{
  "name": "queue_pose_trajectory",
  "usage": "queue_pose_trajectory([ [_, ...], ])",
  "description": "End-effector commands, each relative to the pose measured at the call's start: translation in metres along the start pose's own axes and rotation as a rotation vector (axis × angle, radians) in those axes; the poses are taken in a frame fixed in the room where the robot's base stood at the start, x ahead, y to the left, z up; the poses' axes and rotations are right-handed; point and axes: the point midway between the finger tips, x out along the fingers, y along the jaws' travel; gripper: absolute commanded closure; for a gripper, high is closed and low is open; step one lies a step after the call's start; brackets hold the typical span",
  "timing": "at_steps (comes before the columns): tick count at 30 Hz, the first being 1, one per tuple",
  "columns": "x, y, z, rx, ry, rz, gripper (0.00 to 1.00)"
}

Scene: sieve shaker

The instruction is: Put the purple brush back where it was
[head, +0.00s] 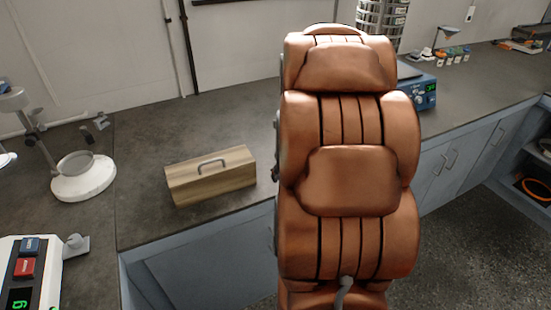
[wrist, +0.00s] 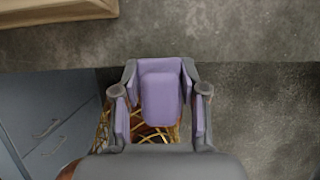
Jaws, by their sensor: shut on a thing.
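In the wrist view my gripper (wrist: 160,100) is shut, with a purple block, which I take as the purple brush (wrist: 161,98), between its dark, purple-padded fingers. Golden strands (wrist: 148,134) show below and to the left of it; I cannot tell whether they are its bristles. The gripper hangs near the counter's front edge, with the cabinet front and floor beneath. In the head view my brown arm hides the gripper and the brush. No empty place for the brush can be made out.
A wooden box (head: 210,178) with a handle stands on the grey counter (head: 140,125), left of my arm. A white stand (head: 85,180) and a balance (head: 28,270) are further left. A sieve stack (head: 385,15) and blue instrument (head: 428,92) stand behind my arm. Small jars (head: 455,55) are back right.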

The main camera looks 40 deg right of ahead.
Motion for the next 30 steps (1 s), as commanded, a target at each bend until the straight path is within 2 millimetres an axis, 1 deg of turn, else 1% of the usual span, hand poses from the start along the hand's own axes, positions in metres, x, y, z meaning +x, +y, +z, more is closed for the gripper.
queue_pose_trajectory([
  [6,0.013,-0.01,0.028,-0.002,0.0,0.0,0.85],
  [21,0.045,-0.032,0.088,-0.003,-0.001,0.0,0.85],
  [27,0.056,-0.039,0.109,-0.002,-0.001,0.001,0.85],
  [30,0.06,-0.041,0.114,-0.003,0.0,0.001,0.85],
])
